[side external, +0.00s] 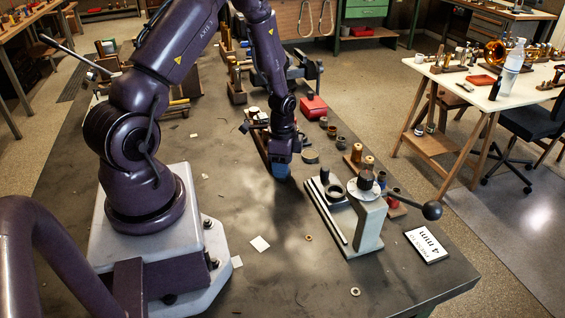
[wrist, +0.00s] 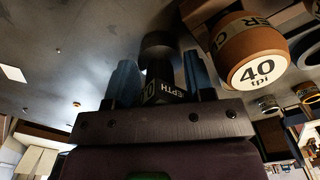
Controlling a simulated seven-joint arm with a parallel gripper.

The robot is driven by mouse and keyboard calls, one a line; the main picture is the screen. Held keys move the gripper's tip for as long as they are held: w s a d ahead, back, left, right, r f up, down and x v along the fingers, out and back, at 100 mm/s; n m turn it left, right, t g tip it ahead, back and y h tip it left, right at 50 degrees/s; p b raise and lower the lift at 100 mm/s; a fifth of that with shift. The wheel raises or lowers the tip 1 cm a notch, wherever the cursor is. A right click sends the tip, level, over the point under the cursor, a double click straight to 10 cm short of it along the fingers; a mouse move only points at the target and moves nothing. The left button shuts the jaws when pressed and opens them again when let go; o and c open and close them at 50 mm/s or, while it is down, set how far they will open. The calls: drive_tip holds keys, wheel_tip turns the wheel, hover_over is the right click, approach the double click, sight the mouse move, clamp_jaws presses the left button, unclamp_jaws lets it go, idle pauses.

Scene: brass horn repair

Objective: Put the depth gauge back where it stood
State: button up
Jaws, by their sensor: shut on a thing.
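My gripper (side external: 281,170) is low over the dark bench in the side view, between my base and the press. In the wrist view my gripper (wrist: 160,82) has its two blue fingers closed on the depth gauge (wrist: 161,60), a dark cylinder. Its dark label band shows part of the word "DEPTH". In the side view the gauge cannot be made out. I cannot tell whether its far end touches the bench.
A brown round piece marked "40 tpi" (wrist: 252,45) is close to the right finger in the wrist view. A lever press (side external: 368,220) stands right of my gripper, by a "4 mm" sign (side external: 426,245). A red box (side external: 313,108) is behind. Bare bench (side external: 200,150) lies left.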

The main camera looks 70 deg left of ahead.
drive_tip(key=o, duration=1.2)
drive_tip(key=shift+f, duration=0.1)
drive_tip(key=shift+a, duration=0.1)
drive_tip(key=shift+w+a, duration=0.1)
drive_tip(key=shift+c, duration=0.7)
drive_tip(key=shift+o, duration=1.1)
drive_tip(key=shift+r, duration=1.05)
drive_tip(key=shift+d+r, duration=0.2)
drive_tip(key=shift+r, duration=2.25)
